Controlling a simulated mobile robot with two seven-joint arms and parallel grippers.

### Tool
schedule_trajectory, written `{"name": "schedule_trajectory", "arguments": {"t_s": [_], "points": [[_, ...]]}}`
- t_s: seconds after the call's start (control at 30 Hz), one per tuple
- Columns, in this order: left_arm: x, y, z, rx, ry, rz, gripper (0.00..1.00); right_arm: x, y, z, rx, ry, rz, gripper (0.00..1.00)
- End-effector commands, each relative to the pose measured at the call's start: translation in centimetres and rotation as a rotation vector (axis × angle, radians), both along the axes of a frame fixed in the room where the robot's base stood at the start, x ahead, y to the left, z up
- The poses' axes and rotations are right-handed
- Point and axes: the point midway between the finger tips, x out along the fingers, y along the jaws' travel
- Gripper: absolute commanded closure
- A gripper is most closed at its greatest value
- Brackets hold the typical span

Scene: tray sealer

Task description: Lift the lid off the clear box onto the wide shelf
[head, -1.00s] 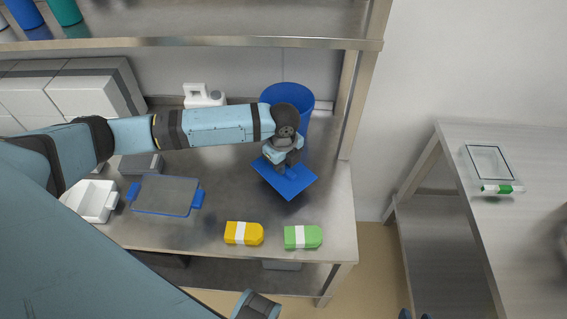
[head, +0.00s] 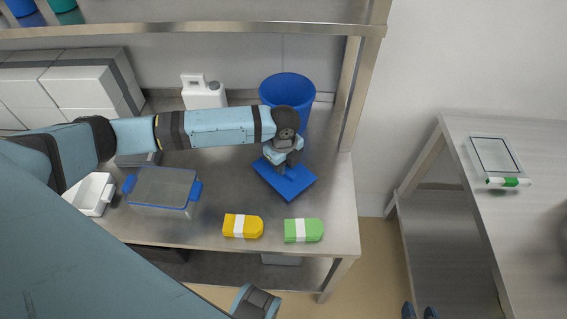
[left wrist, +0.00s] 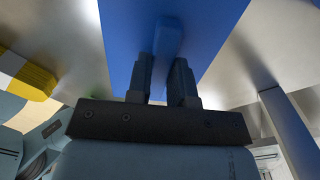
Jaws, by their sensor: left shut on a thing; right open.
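My left gripper (head: 287,168) is shut on a raised grip on a flat blue panel (head: 297,186), which looks like a lid. It holds the panel over the right part of the steel table; whether it touches the top is unclear. In the left wrist view the panel (left wrist: 200,30) fills the upper middle, with both fingers on its grip. A clear box (head: 165,208) with blue clips stands on the table to the left, its top greyish. Another clear box (head: 492,157) with a green and white band is on the right bench. My right gripper (head: 419,312) shows only its fingertips, apart, at the bottom edge.
A yellow pack (head: 243,226) and a green pack (head: 303,230) lie at the table's front. A blue bin (head: 287,88) and a white jug (head: 203,94) stand behind. A wide shelf (head: 180,28) runs overhead. White boxes (head: 92,86) are stacked back left.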

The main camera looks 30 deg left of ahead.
Motion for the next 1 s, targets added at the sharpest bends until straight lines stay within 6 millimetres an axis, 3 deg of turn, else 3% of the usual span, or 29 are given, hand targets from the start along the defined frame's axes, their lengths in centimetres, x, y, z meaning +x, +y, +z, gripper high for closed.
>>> {"name": "schedule_trajectory", "arguments": {"t_s": [1.0], "points": [[0.0, 0.1, 0.0, 0.000, 0.000, 0.000, 1.00, 0.2, 0.0, 1.4, 0.002, -0.003, -0.002, 0.57]]}}
